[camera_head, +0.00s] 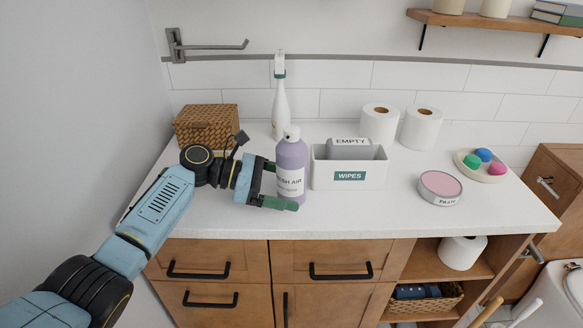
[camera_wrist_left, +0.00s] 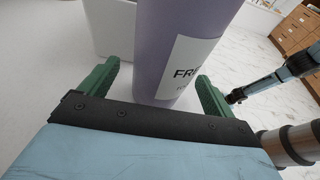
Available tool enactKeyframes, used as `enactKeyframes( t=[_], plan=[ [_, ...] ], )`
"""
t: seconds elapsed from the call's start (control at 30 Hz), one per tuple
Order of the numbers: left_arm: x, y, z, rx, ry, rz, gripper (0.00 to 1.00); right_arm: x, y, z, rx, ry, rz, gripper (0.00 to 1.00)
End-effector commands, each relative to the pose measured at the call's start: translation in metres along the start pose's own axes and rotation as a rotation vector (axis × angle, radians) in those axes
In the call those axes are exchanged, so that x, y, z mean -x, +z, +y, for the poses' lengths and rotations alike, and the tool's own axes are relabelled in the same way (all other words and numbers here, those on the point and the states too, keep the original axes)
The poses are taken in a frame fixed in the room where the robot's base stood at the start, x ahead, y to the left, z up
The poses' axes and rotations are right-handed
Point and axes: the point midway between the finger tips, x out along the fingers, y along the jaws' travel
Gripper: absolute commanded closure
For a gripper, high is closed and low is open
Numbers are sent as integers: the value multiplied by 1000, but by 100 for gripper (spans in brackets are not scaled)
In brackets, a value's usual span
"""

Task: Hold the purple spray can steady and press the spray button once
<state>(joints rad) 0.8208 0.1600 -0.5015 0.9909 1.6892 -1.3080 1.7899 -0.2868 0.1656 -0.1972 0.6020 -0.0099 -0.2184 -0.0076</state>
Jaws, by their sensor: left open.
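The purple spray can (camera_head: 291,168) stands upright on the white counter, with a white spray top (camera_head: 291,133) and a white label. My left gripper (camera_head: 283,187) is open at the can's lower part, coming in from the left. In the left wrist view the can (camera_wrist_left: 170,50) stands between the two green fingers of the left gripper (camera_wrist_left: 160,85), with gaps visible on both sides. The spray top is out of the left wrist view. My right gripper does not show in the head view; an arm part at the right of the left wrist view does not show its jaws clearly.
A white spray bottle (camera_head: 281,108) and a wicker box (camera_head: 207,124) stand behind. Toilet rolls (camera_head: 380,122), a pink-topped tin (camera_head: 440,188) and a dish (camera_head: 482,168) are further right. The counter's front is clear.

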Motion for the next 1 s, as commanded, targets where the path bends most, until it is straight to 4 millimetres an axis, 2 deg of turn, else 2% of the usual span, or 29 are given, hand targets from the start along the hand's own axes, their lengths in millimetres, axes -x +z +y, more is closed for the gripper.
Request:
enactKeyframes(
  t=[0.33, 0.6, 0.7, 1.0],
  plan=[
    [-3, -1, 0, 1, 0, 0, 10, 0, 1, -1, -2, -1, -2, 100],
    [-3, -1, 0, 1, -1, 0, 46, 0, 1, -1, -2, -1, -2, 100],
    [-3, -1, 0, 1, -1, 0, 56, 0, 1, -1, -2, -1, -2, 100],
    [-3, -1, 0, 1, -1, 0, 56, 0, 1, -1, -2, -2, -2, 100]
  ],
)
